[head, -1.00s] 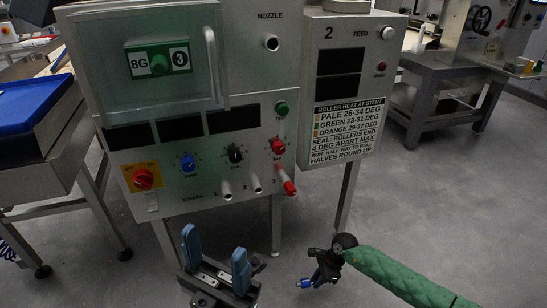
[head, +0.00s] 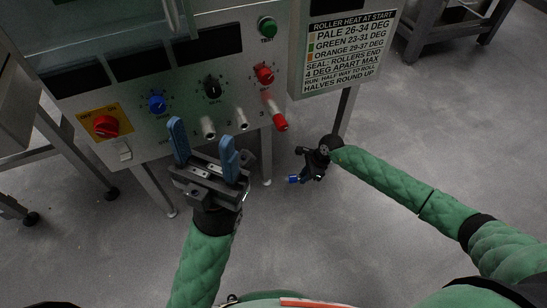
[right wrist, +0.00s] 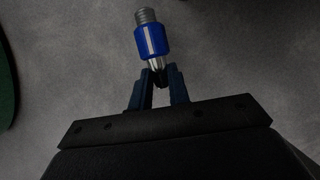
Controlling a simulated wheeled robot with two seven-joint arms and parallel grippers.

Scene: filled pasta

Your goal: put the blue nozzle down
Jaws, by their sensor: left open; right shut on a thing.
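The blue nozzle (right wrist: 152,40) is a small blue collar with a white stripe, a grey threaded end and a shiny metal end. My right gripper (right wrist: 158,80) is shut on its metal end. In the head view the nozzle (head: 294,179) points left from my right gripper (head: 306,172), above the floor and right of the machine's front legs. Nothing is under it but floor in the right wrist view. My left gripper (head: 203,150) is open and empty, its two blue fingers upright in front of the machine's panel.
The machine (head: 130,100) fills the upper left, with knobs and numbered metal stubs. A red nozzle (head: 279,119) sits on stub 3; stubs 1 (head: 208,130) and 2 (head: 242,122) are bare. A label (head: 345,45) lists roller heat.

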